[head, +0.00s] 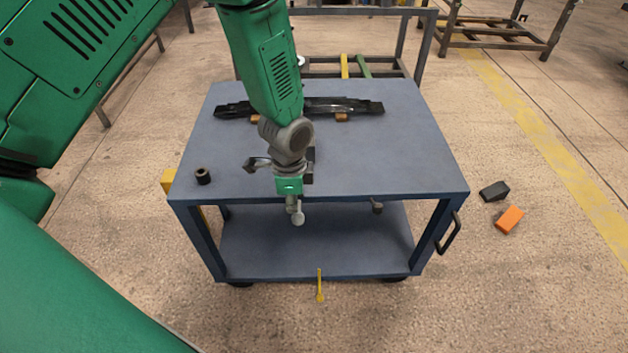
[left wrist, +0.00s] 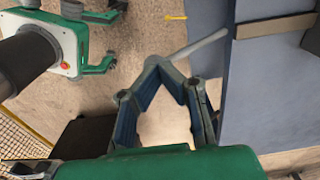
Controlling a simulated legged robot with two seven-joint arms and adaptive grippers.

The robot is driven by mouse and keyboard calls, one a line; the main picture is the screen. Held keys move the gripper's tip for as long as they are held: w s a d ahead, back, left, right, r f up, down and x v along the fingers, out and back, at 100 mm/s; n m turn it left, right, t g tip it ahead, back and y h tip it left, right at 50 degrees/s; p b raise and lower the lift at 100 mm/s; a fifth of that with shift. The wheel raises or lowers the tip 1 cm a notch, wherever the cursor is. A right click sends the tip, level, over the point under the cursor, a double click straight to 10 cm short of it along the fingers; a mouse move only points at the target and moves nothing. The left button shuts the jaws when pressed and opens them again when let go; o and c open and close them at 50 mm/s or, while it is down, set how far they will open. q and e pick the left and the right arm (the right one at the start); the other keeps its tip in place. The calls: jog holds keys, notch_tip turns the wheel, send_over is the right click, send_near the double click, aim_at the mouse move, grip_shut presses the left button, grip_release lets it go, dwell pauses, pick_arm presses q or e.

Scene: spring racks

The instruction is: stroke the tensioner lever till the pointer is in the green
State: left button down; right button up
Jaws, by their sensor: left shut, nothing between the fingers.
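My left gripper (head: 297,213) is at the near edge of the blue cart, pointing down, with its fingers together and empty. In the left wrist view its fingertips (left wrist: 160,66) meet at the near end of a light grey rod, which looks like the tensioner lever (left wrist: 207,43). The rod runs from beside the fingertips toward the blue cart side. I cannot tell whether they touch. My forearm and wrist hide much of what stands on the cart behind them. I cannot make out the pointer or the green band. My right gripper is not in view.
The blue cart's top (head: 400,150) carries a dark leaf spring (head: 352,106) at the back and a black bushing (head: 203,176) at the left. A yellow rod (head: 320,285) shows in front. Black and orange blocks (head: 509,219) lie on the floor at right.

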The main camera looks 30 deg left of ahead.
pick_arm(q)
notch_tip(320, 180, down, 18)
jog(key=b, duration=1)
notch_tip(320, 180, up, 19)
jog(key=p, duration=1.6)
jog(key=shift+d+r, duration=0.15)
jog(key=shift+a+f, duration=0.2)
jog(key=shift+a, duration=0.05)
jog(key=shift+d, duration=0.15)
